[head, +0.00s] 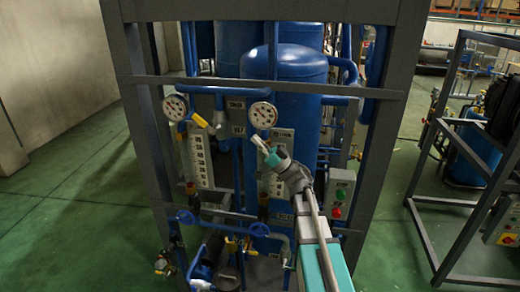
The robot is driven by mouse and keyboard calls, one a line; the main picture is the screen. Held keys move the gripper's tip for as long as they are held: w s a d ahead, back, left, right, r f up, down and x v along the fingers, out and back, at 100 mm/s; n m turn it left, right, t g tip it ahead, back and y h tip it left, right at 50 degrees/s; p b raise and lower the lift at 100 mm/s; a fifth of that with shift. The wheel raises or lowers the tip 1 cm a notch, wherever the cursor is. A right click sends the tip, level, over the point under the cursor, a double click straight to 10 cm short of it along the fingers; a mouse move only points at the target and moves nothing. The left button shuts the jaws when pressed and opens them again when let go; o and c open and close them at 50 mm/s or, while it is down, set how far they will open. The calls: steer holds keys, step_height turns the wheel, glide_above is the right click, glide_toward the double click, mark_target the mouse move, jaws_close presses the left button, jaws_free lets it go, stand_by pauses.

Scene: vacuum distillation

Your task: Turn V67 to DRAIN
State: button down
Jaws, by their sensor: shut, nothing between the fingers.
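My gripper (258,140) is in the middle of the head view, at the end of my arm reaching up from the bottom right. It is shut and empty, just below the right pressure gauge and in front of the blue tank.
A grey frame (388,130) surrounds the blue tank (292,70) and pipes. Two round gauges (175,107) (263,115) hang below its crossbar. A button box (339,197) is right of my arm. Another framed rig (425,205) stands at right. Green floor is clear at left.

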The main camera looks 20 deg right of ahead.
steer(key=shift+s+d+f, duration=0.15)
steer(key=shift+d+f, duration=0.15)
stand_by(0.4)
